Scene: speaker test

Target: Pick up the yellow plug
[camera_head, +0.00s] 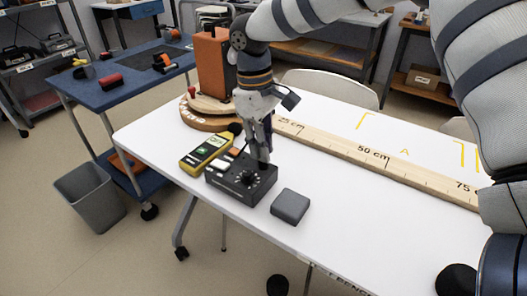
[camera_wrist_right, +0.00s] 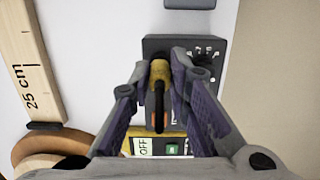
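My right gripper (camera_head: 261,158) points down over the black control box (camera_head: 240,182) on the white table. In the right wrist view, the gripper (camera_wrist_right: 163,72) has its fingertips close on both sides of the yellow plug (camera_wrist_right: 160,76), apparently touching it. A black cable runs from the plug toward the camera. The box (camera_wrist_right: 203,48) with its round dial lies just behind the plug. Whether the plug sits in the box or is clear of it cannot be told. In the head view the fingers hide the plug. My left gripper is not in view.
A yellow meter (camera_head: 206,153) lies left of the box, and a grey block (camera_head: 290,206) lies to its right. A wooden ruler (camera_head: 370,159) crosses the table. The table's front right is clear.

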